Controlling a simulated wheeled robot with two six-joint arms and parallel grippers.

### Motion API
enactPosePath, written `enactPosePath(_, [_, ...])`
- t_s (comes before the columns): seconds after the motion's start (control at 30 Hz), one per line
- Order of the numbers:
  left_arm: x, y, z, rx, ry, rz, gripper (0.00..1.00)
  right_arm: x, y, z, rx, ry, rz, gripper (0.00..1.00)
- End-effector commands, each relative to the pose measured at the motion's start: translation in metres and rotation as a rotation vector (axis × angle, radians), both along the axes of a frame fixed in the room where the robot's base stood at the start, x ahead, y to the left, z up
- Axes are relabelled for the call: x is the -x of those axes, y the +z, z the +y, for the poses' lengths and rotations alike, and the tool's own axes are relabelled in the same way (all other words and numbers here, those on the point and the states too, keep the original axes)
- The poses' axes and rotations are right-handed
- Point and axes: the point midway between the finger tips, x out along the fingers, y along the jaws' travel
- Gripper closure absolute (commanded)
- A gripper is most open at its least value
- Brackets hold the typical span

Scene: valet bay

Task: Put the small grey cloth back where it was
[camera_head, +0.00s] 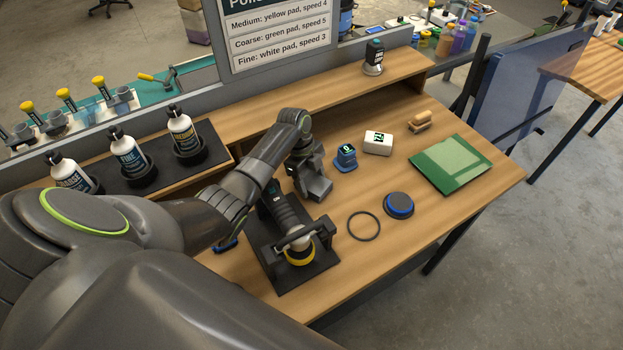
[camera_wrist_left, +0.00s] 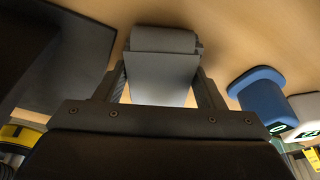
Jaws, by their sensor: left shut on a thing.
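My left gripper (camera_head: 314,187) points down over the wooden bench, just behind the black mat with the polisher and left of the small blue block. In the left wrist view the gripper (camera_wrist_left: 165,90) is shut on the small grey cloth (camera_wrist_left: 162,75), which looks folded, with a rolled far end. Bare wood lies beyond the cloth; I cannot tell if it touches the bench. In the head view the cloth is hard to tell from the grey fingers. My right gripper is out of view.
The polisher (camera_head: 290,222) stands on a black mat (camera_head: 312,277). Near the gripper are a blue block (camera_head: 345,157) and a white box (camera_head: 378,142). A black ring (camera_head: 363,226), a blue-edged disc (camera_head: 399,205), a green mat (camera_head: 450,164) and a wooden brush (camera_head: 419,122) lie to the right. Bottles (camera_head: 126,155) stand at left.

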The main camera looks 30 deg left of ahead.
Motion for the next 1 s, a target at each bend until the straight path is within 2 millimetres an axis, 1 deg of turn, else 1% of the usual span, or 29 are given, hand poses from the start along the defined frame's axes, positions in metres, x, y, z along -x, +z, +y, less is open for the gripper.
enactPosePath(0.03, [0.0,-0.001,0.0,0.0,0.0,0.0,0.33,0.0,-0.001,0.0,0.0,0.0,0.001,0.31])
enactPosePath(0.17, [0.0,0.0,0.0,0.0,0.0,0.0,0.16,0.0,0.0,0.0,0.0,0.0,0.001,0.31])
enactPosePath(0.37, [0.0,0.0,0.0,0.0,0.0,0.001,0.15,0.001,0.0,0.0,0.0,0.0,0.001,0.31])
enactPosePath(0.47, [0.0,0.004,0.0,0.0,0.0,0.0,0.15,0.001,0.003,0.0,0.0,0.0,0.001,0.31])
enactPosePath(0.53, [-0.001,0.007,0.002,-0.001,-0.001,-0.001,0.15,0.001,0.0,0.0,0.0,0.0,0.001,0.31])
enactPosePath(0.67, [-0.002,0.025,0.007,-0.002,0.0,-0.004,0.15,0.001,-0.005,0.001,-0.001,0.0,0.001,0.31])
enactPosePath(0.9, [-0.004,0.075,0.022,-0.003,-0.001,-0.006,0.15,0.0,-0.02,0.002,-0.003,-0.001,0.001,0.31])
enactPosePath(1.0, [-0.005,0.093,0.026,-0.002,-0.001,-0.005,0.15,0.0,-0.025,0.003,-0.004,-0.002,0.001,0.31])
